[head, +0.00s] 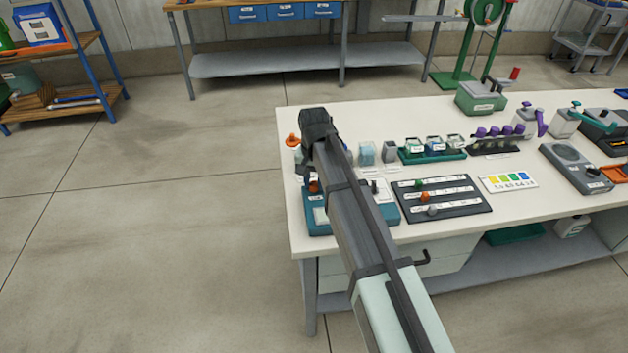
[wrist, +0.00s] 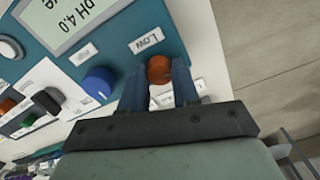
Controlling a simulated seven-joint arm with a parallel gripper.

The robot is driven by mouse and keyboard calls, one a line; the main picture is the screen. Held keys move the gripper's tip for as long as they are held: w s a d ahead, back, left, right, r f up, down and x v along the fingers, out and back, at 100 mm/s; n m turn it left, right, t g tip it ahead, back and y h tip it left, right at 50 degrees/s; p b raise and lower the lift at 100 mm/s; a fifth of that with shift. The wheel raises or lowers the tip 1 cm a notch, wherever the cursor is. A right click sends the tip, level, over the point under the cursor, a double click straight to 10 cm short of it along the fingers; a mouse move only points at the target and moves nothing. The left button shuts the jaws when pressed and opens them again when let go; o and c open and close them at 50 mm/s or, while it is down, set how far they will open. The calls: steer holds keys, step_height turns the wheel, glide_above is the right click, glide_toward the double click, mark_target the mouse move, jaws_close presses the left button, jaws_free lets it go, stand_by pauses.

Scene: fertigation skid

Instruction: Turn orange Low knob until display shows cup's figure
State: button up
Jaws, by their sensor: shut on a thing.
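The orange knob (wrist: 159,68) sits beside a "LOW" label on a teal meter (wrist: 160,20), between the two fingers of my gripper (wrist: 160,74). My gripper is shut on it. In the head view the meter (head: 318,226) stands at the table's left end, largely covered by my arm, with a bit of orange knob (head: 313,187) showing.
A blue knob (wrist: 99,82) is close beside my gripper on the meter. Right of the meter lie a dark slider panel (head: 470,191) and a colour chart (head: 508,182). A green rack (head: 432,157) of labelled cups stands behind the panel. The floor at left is clear.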

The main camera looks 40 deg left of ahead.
mark_target(314, 184)
jaws_close()
steer(key=shift+n, duration=0.8)
steer(key=o, duration=0.7)
jaws_free()
step_height(314, 184, up, 14)
steer(key=shift+f, duration=0.1)
